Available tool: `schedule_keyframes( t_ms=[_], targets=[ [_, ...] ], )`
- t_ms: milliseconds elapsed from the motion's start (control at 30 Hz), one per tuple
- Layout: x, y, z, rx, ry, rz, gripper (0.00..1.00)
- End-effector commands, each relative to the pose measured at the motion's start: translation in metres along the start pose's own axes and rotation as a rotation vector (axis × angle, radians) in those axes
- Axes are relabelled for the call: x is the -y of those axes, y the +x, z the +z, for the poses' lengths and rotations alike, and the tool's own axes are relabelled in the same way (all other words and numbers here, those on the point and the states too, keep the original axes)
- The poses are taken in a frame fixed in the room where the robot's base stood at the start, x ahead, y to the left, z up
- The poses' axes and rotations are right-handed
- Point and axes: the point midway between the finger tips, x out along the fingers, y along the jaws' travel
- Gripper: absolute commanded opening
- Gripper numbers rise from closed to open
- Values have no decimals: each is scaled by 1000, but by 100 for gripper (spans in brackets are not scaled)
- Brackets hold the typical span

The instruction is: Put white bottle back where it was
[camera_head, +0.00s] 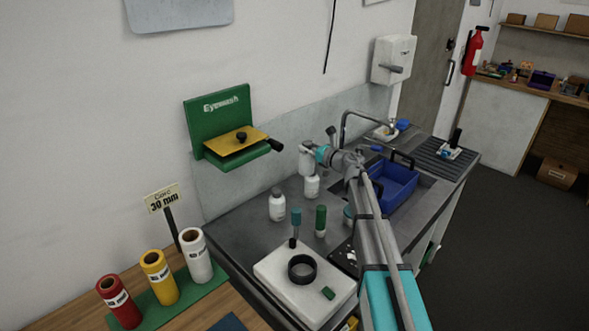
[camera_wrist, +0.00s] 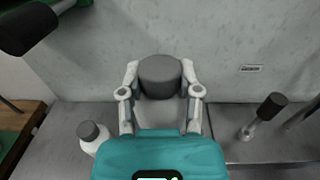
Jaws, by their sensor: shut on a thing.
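My gripper (camera_wrist: 160,92) is shut on a white bottle with a dark grey cap (camera_wrist: 160,76); the fingers hold it from both sides. In the head view my gripper (camera_head: 311,155) is above the counter near the wall, with the white bottle (camera_head: 306,163) at its tip, upright. A second white bottle (camera_head: 312,187) appears just below it. Another grey-capped white bottle (camera_head: 277,206) stands on the counter to the left. One standing bottle (camera_wrist: 93,136) shows left of my gripper in the wrist view. The held bottle's lower part is hidden in the wrist view.
The green eyewash station (camera_head: 222,115) with its dark handle juts from the wall at left. A green tube (camera_head: 321,221) and a white block with a black ring (camera_head: 302,268) stand in front. A blue bin (camera_head: 393,187) and tap (camera_head: 362,116) are at right.

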Motion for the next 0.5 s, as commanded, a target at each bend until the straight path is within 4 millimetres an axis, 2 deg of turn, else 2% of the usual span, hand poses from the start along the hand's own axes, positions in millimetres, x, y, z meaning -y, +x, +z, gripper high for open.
schedule_keyframes(
  t_ms=[33, 200, 500],
  targets=[
    [-4, 5, -11, 1, 0, 41, 0],
    [-21, 12, -33, 1, 0, 176, 0],
    [-39, 15, -57, 1, 0, 315, 0]
  ],
)
